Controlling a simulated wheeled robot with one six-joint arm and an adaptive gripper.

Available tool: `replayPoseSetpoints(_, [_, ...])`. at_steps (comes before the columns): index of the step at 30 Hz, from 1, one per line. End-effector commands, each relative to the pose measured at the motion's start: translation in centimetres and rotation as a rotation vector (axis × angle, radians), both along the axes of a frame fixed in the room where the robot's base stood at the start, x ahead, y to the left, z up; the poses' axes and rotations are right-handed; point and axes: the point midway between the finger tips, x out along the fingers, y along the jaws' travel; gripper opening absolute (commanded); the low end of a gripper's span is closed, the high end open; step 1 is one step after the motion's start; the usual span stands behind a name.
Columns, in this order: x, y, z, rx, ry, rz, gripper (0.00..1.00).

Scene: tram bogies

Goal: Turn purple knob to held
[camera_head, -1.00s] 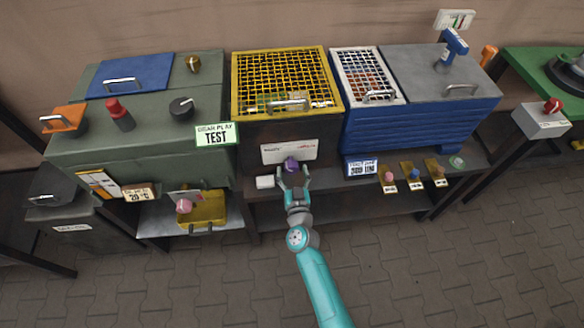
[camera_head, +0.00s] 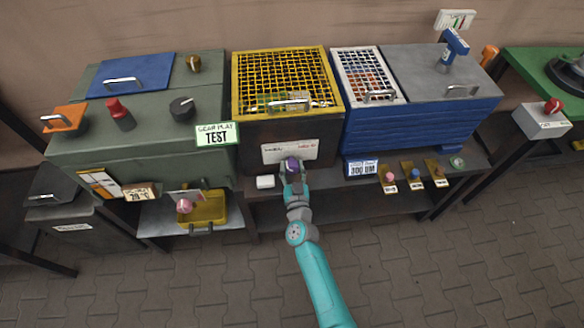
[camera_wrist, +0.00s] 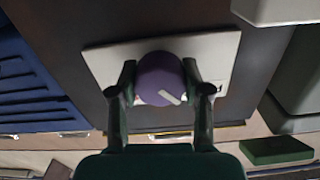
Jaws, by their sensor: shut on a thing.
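The purple knob (camera_head: 292,164) sits on a white label plate (camera_head: 277,152) on the dark front of the box with the yellow mesh lid. In the wrist view the round knob (camera_wrist: 160,79) shows a pale pointer line slanting toward the lower right of the picture. My gripper (camera_head: 293,173) is at the knob, its fingers on either side of it. In the wrist view my gripper (camera_wrist: 160,88) is shut on the knob. The writing on the plate is too small to read surely.
The yellow mesh lid (camera_head: 283,80) is down above the knob. A small white block (camera_head: 265,182) is left of my gripper. A blue ribbed box (camera_head: 420,125) stands close on the right, a green cabinet (camera_head: 140,145) on the left. The paved floor in front is clear.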

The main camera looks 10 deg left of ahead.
Motion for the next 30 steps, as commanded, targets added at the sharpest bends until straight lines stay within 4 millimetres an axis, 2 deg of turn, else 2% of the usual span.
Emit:
replayPoseSetpoints(11, [0.04, 0.00, 0.05, 0.176, 0.050, 0.000, 0.13])
replayPoseSetpoints(30, [0.07, -0.05, 0.05, 0.754, 0.216, 0.000, 0.13])
